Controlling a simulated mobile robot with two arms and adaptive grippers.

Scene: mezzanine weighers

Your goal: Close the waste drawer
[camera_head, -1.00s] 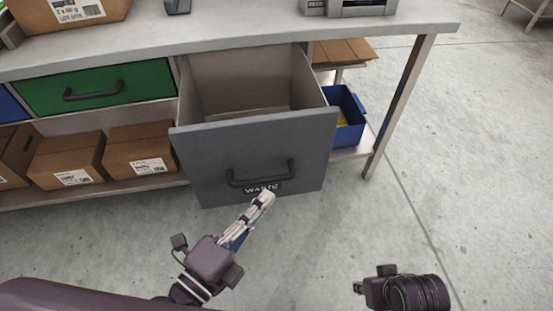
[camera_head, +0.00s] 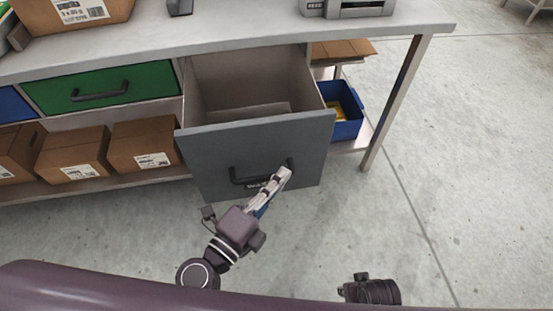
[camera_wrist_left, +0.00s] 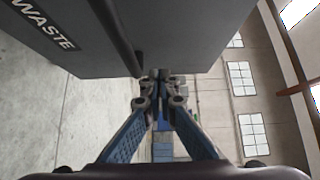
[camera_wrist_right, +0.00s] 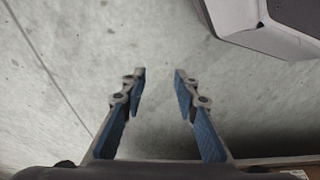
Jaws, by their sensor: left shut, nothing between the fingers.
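The waste drawer (camera_head: 225,160) is a grey drawer pulled well out from under the bench, with a dark bar handle (camera_head: 240,182) on its front. Its inside (camera_head: 225,90) looks mostly empty. The drawer front also shows in the left wrist view (camera_wrist_left: 190,35), with the WASTE label (camera_wrist_left: 45,24) at upper left. My left gripper (camera_head: 284,174) is shut and empty. Its tips are at the drawer front by the right end of the handle and partly cover the label; I cannot tell whether they touch. My right gripper (camera_wrist_right: 160,72) is open and empty above the floor.
A closed green drawer (camera_head: 140,82) is left of the waste drawer. Cardboard boxes (camera_head: 75,150) stand on the shelf below it. A blue bin (camera_head: 348,128) is on the shelf to the right, beside the bench leg (camera_head: 398,100). The floor in front and to the right is clear.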

